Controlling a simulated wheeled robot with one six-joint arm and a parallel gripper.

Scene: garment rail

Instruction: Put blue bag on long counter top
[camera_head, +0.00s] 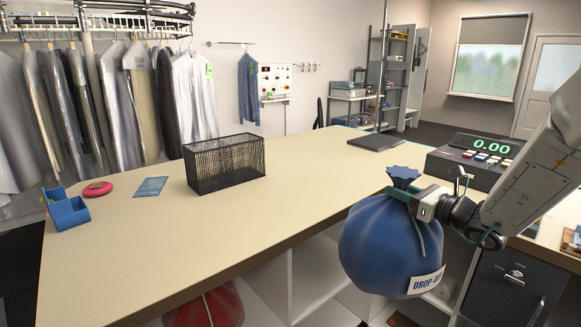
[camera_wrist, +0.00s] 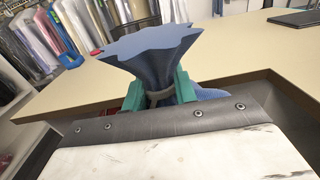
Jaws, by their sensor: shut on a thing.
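The blue bag (camera_head: 388,245) is a round cloth sack with a tied neck and a white "DROP" tag. My gripper (camera_head: 416,196) is shut around its neck, and the bag hangs upright in front of the near edge of the long counter top (camera_head: 300,215). In the wrist view the bag's flared top (camera_wrist: 150,45) stands between the green fingers of my gripper (camera_wrist: 160,92). The counter top (camera_wrist: 240,62) lies behind it there. Most of the bag's body is hidden in the wrist view.
On the counter are a black wire basket (camera_head: 225,163), a blue organizer (camera_head: 66,209), a pink round item (camera_head: 97,189), a blue card (camera_head: 151,187), a dark pad (camera_head: 376,142) and a register (camera_head: 474,160). The counter's middle is clear. A red bag (camera_head: 207,307) sits below the counter.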

